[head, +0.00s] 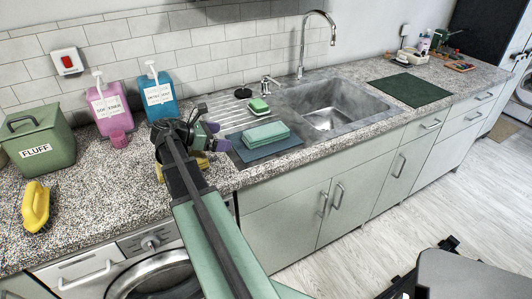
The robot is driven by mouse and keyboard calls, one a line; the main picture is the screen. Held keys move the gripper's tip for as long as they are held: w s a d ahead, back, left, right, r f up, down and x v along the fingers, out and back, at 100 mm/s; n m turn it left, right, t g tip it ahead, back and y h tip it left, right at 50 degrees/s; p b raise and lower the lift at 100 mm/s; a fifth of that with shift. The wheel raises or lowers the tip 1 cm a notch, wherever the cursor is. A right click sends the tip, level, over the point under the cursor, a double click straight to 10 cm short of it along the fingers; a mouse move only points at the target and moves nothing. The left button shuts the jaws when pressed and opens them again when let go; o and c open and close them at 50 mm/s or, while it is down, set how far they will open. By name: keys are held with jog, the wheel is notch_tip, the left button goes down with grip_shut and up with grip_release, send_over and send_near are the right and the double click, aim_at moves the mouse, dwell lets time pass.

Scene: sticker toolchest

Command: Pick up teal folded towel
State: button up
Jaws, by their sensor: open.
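The teal folded towel (266,134) lies flat on a dark blue mat (288,147) at the near left side of the sink. Its top and front edge are in clear view. My gripper (217,136), with purple-tipped fingers, is open just left of the towel, pointing toward it. A gap shows between the fingertips and the towel. Nothing shows between the fingers. My arm hides the counter behind and below the gripper.
A green and yellow sponge (258,106) sits behind the towel. The sink basin (330,115) and tap (302,45) are to the right. Pink (106,108) and blue (160,97) pump bottles, a green FLUFF bin (40,143) and a yellow brush (36,206) stand left.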

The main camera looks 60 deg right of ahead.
aim_at(245, 137)
jog(key=shift+r, duration=0.15)
jog(key=b+x, duration=0.2)
jog(key=x, duration=0.3)
jog(key=shift+s+d, duration=0.1)
jog(key=b+x, duration=0.1)
jog(key=x, duration=0.4)
jog(key=shift+s+d+b, duration=0.15)
jog(key=shift+b, duration=0.25)
jog(key=shift+c, duration=0.2)
jog(key=c, duration=0.9)
